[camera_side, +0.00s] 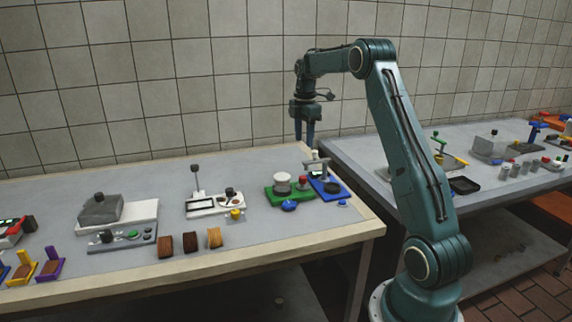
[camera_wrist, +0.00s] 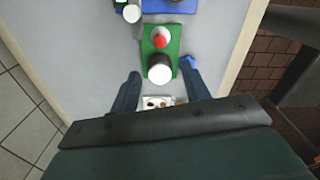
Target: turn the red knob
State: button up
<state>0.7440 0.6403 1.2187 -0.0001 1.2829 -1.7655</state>
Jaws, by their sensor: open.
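A red knob (camera_side: 303,181) stands on a green base (camera_side: 289,197), beside a white round part (camera_side: 282,180). In the wrist view, the red knob (camera_wrist: 161,40) sits beyond the white round part (camera_wrist: 159,73) on the green base (camera_wrist: 149,45). My gripper (camera_side: 304,142) hangs pointing down, well above the table's back right area and apart from the knob. In the wrist view its two fingers (camera_wrist: 161,88) are spread with nothing held between them. The white part shows between and just beyond the fingertips.
A blue base (camera_side: 326,188) with a grey tap-like part stands right of the green base. A blue button (camera_side: 289,206) lies in front. A white tray (camera_side: 214,204) is to the left, with several brown blocks (camera_side: 190,243) nearer the front edge. A second table (camera_side: 380,150) stands right.

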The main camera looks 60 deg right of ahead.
aim_at(303, 177)
notch_tip(303, 177, down, 14)
jog(key=shift+r, duration=0.1)
dwell(0.8)
jog(key=shift+c, duration=0.3)
jog(key=c, duration=0.9)
